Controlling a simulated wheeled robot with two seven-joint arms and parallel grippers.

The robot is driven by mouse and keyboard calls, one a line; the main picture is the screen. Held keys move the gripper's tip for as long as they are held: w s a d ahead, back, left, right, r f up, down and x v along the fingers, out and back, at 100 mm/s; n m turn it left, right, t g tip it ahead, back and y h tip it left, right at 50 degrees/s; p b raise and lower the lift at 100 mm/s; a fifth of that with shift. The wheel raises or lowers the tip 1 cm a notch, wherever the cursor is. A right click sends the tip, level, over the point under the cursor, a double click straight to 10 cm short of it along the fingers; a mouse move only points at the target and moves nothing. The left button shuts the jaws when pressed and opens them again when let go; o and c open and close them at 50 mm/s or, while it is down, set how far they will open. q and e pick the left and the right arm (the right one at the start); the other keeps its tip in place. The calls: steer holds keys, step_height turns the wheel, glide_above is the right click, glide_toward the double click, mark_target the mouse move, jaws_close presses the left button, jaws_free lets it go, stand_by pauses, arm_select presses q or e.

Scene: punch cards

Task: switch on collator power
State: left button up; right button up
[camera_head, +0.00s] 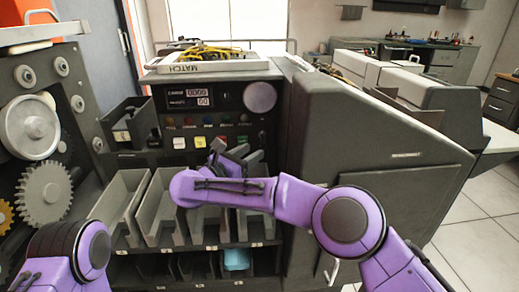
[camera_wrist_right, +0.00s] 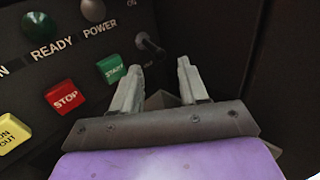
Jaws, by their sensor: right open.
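The collator's dark control panel (camera_head: 215,110) faces me at the middle of the head view. In the right wrist view, a dark toggle switch (camera_wrist_right: 151,45) sits right of the brownish, unlit-looking POWER lamp (camera_wrist_right: 93,10), under a small cut-off label. My right gripper (camera_wrist_right: 158,68) is open and empty. Its fingertips point at the panel, with the toggle just beyond them, between the two and nearer the left one. I see no contact. The right gripper also shows in the head view (camera_head: 231,153), in front of the panel's lower right. My left gripper is out of view; only my left arm shows.
The green START button (camera_wrist_right: 112,68) and red STOP button (camera_wrist_right: 65,97) are close to the left finger. A yellow button (camera_wrist_right: 14,130) is further left. Grey card bins (camera_head: 122,208) stand below the panel. The machine's dark housing (camera_head: 370,150) stands to the right.

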mark_target(262, 145)
steer(key=x, duration=0.4)
jaws_close()
steer(key=shift+r, duration=0.1)
step_height(262, 145, up, 3)
steer(key=n+g+y+p, duration=0.2)
steer(key=n+g+p, duration=0.1)
steer(key=p, duration=0.4)
steer(key=shift+s+n+g, duration=0.1)
steer(key=shift+n+g, duration=0.2)
steer(key=shift+g, duration=0.2)
steer(key=shift+y+p, duration=0.3)
steer(key=shift+p, duration=0.15)
steer(key=shift+n, duration=0.3)
